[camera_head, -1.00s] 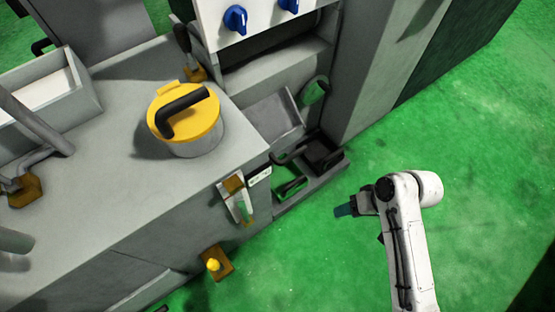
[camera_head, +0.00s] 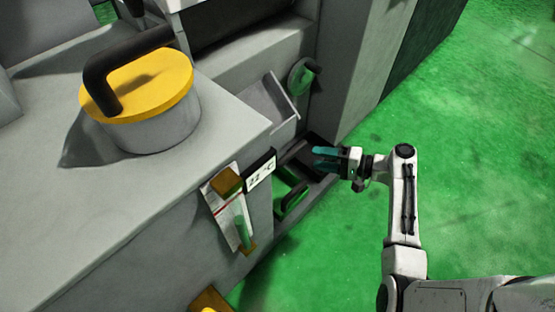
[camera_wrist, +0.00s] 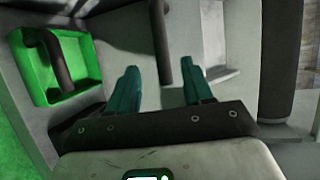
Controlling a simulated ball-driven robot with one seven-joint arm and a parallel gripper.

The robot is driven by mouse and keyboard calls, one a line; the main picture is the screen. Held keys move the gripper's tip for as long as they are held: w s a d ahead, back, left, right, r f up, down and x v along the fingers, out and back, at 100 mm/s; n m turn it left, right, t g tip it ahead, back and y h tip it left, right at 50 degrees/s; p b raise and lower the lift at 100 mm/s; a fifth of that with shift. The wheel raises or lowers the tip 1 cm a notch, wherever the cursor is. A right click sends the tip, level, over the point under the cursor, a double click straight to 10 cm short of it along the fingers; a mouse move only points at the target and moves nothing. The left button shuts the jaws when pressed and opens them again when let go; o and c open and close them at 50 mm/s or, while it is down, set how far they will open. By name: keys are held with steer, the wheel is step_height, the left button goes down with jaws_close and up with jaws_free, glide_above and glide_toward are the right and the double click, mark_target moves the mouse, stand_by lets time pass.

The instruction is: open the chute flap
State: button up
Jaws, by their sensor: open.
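My gripper (camera_head: 318,157) is open and empty, with teal fingers, at the low corner of the grey machine. In the head view it covers part of a dark recess (camera_head: 296,153) below the grey sloping chute (camera_head: 268,108). A dark bar handle (camera_head: 294,198) stands just below and left of it. In the wrist view, a dark bar (camera_wrist: 160,65) lies beyond and between my gripper's two fingers (camera_wrist: 160,90); I see no contact. Left of it is a green opening (camera_wrist: 75,65) with a dark curved handle (camera_wrist: 57,58). I cannot tell which panel is the chute flap.
A yellow-lidded pot (camera_head: 145,105) stands on the grey machine top. A gauge tube (camera_head: 238,225) and a small display (camera_head: 260,170) are on its front. Green floor is clear at right (camera_head: 470,130).

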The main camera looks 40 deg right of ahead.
steer(key=b+x, duration=0.3)
steer(key=x, duration=0.8)
steer(key=shift+b, duration=0.3)
steer(key=shift+d+r, duration=0.1)
jaws_close()
